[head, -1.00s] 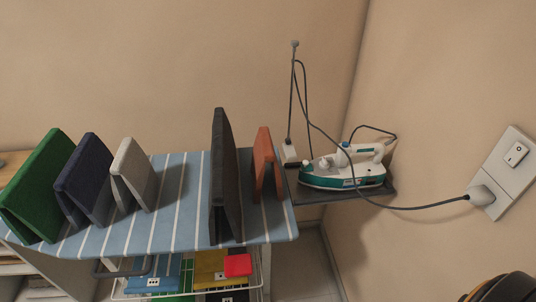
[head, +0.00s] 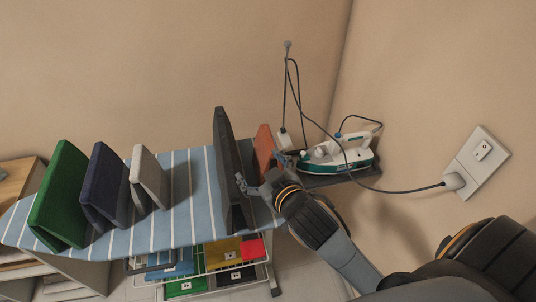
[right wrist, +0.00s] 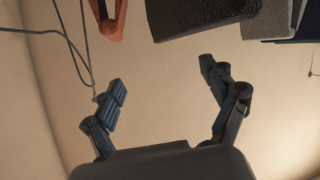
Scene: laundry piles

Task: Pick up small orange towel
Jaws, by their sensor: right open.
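The small orange towel (head: 264,147) stands folded like a tent at the right end of the striped ironing board (head: 180,220). In the head view my right gripper (head: 262,172) is open in front of it and hides its lower part. The orange towel also shows at the top of the right wrist view (right wrist: 106,22), beyond the open, empty fingers (right wrist: 165,85). I cannot tell from these frames whether a finger touches it. My left gripper is not in view.
A dark grey towel (head: 228,165) stands close left of the orange one. Light grey (head: 150,178), navy (head: 108,188) and green (head: 62,195) towels stand further left. An iron (head: 336,153) with a cord to the wall socket (head: 455,180) sits right. A wire rack (head: 203,266) is below.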

